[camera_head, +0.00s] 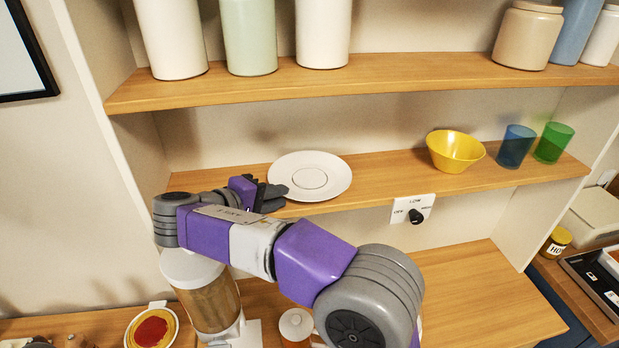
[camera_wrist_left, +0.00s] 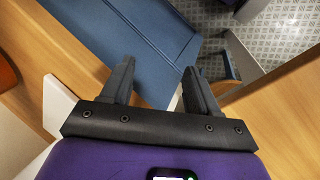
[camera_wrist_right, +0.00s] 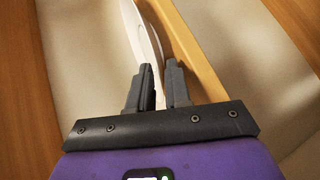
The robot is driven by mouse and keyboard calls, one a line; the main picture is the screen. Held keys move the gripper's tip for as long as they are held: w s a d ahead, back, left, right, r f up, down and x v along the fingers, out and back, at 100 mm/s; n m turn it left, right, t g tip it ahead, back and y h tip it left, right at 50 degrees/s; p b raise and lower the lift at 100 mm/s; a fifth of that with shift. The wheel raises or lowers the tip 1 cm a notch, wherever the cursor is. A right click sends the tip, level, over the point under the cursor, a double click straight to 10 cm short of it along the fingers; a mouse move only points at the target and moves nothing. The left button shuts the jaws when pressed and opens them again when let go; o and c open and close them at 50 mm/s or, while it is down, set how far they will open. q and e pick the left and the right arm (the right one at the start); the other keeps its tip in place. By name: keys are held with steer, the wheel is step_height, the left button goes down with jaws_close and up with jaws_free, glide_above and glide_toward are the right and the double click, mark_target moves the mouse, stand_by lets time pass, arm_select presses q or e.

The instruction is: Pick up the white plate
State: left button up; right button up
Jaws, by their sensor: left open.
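The white plate (camera_head: 325,164) shows at the middle shelf in the head view, its surface facing up. My right gripper (camera_head: 281,191) is at the plate's left front rim. In the right wrist view the plate (camera_wrist_right: 137,35) is seen nearly edge-on, its rim running down between the close-set fingers (camera_wrist_right: 161,84) of my right gripper, which is shut on it. I cannot tell whether the plate touches the shelf. My left gripper (camera_wrist_left: 158,82) is open and empty in its wrist view and is not visible in the head view.
The middle shelf (camera_head: 385,178) also holds a yellow bowl (camera_head: 455,150), a blue cup (camera_head: 515,147) and a green cup (camera_head: 553,142) at right. The upper shelf (camera_head: 400,82) with jars is above the plate. A lidded jar (camera_head: 210,300) stands below my right arm.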

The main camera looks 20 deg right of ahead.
steer(key=shift+w+d+f, duration=0.1)
steer(key=shift+d+f, duration=0.05)
steer(key=shift+d, duration=0.25)
steer(key=shift+c, duration=0.3)
jaws_close()
